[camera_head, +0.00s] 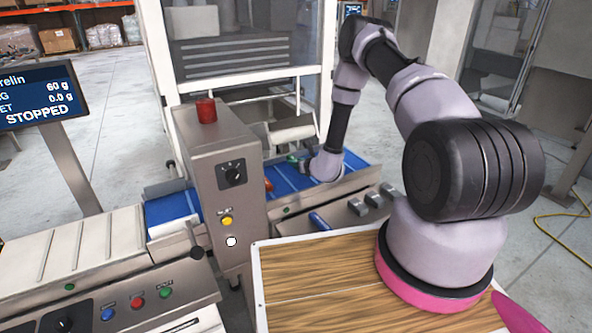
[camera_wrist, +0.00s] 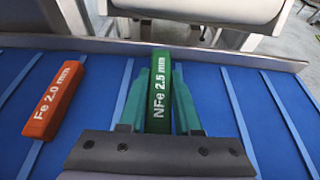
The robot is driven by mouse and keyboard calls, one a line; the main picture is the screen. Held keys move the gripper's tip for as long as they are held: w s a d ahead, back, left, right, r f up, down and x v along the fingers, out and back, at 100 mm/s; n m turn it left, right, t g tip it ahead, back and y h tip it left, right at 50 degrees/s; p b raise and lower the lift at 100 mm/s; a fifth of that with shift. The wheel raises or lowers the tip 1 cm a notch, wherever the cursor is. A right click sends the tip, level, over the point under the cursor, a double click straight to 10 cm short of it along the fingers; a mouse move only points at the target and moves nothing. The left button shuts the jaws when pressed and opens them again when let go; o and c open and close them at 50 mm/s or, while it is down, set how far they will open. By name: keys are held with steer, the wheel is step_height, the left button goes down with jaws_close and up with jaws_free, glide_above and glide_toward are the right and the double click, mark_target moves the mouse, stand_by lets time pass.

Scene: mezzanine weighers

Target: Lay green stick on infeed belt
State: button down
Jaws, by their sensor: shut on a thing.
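The green stick (camera_wrist: 160,90), lettered "NFe 2.5 mm", stands out lengthwise between the green fingers of my gripper (camera_wrist: 161,108) in the wrist view. My gripper is shut on it. The blue infeed belt (camera_wrist: 271,120) lies directly beneath; whether the stick touches it or hangs just above, I cannot tell. In the head view the belt (camera_head: 285,184) runs behind the control box, and my gripper (camera_head: 293,159) is low over it, small and partly hidden by my wrist. An orange-red stick (camera_wrist: 54,100), lettered "Fe 2.0 mm", lies on the belt left of my gripper.
A metal rail (camera_wrist: 90,43) edges the belt's far side. A grey control box (camera_head: 222,180) with a red top stands left of my arm. A wooden-topped table (camera_head: 320,275) is in front. The belt right of the green stick is clear.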

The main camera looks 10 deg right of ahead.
mark_target(296, 174)
steer(key=shift+f, duration=1.6)
steer(key=shift+f, duration=0.15)
steer(key=c, duration=0.6)
jaws_free()
